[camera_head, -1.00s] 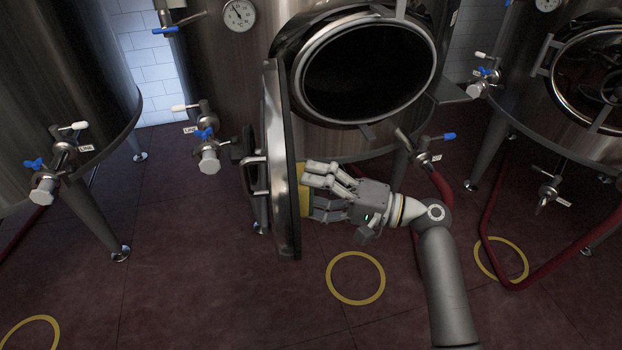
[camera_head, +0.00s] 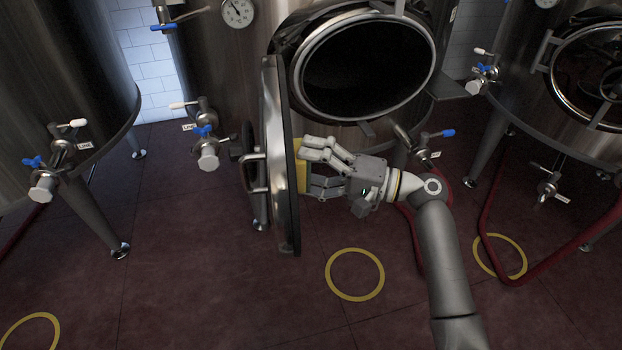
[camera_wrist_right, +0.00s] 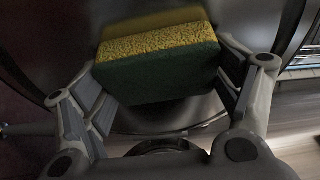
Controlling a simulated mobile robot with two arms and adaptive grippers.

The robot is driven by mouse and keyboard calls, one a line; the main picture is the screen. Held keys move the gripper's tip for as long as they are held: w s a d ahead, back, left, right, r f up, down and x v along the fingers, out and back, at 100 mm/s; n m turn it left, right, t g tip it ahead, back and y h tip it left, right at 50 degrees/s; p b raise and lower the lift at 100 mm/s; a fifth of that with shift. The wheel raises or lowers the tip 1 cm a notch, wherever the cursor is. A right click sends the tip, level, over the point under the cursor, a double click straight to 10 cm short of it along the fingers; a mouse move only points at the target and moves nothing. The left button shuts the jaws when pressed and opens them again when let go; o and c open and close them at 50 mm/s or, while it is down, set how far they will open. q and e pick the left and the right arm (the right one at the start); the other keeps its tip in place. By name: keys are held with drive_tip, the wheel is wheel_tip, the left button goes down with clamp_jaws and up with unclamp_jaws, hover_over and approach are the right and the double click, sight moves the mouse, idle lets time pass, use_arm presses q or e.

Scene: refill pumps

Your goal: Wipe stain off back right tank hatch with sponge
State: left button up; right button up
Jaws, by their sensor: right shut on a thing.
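The tank hatch (camera_head: 281,160) stands swung open, seen nearly edge-on in the head view, with its handle on the left face. My right gripper (camera_head: 306,172) is at the hatch's right-hand face, shut on a yellow and green sponge (camera_wrist_right: 160,60). In the head view a yellow strip of the sponge (camera_head: 300,178) shows between the fingers and the hatch. The sponge is at or very near the hatch face; I cannot tell if it touches. In the right wrist view the hatch's dark surface fills the background behind the sponge. No stain is visible. My left gripper is not in view.
The tank's round opening (camera_head: 365,70) is above and right of my gripper. Valves (camera_head: 207,150) stick out left of the hatch, and another valve (camera_head: 425,145) is to the right. A red hose (camera_head: 490,200) lies on the right.

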sight(306, 178)
drive_tip(key=shift+w+a, duration=0.1)
drive_tip(key=shift+w, duration=0.3)
drive_tip(key=shift+w+a+f+b, duration=0.1)
drive_tip(key=shift+w+a+b, duration=0.05)
drive_tip(key=shift+w+b, duration=0.6)
drive_tip(key=shift+w+a+f+b, duration=0.1)
drive_tip(key=shift+w+a+b, duration=0.05)
drive_tip(key=shift+w+b, duration=2.35)
drive_tip(key=shift+w, duration=0.5)
drive_tip(key=s+p, duration=0.3)
drive_tip(key=s, duration=0.2)
drive_tip(key=shift+s+r+p, duration=0.2)
drive_tip(key=shift+p, duration=0.1)
drive_tip(key=shift+s+d+p, duration=0.15)
drive_tip(key=shift+s+p, duration=0.1)
drive_tip(key=shift+s, duration=0.35)
drive_tip(key=shift+s+d+p, duration=0.15)
drive_tip(key=shift+s+p, duration=0.05)
drive_tip(key=shift+s, duration=0.35)
drive_tip(key=shift+s+d+p, duration=0.15)
drive_tip(key=shift+s+p, duration=0.4)
drive_tip(key=shift+s, duration=0.45)
drive_tip(key=shift+s+d, duration=0.15)
drive_tip(key=shift+s, duration=0.7)
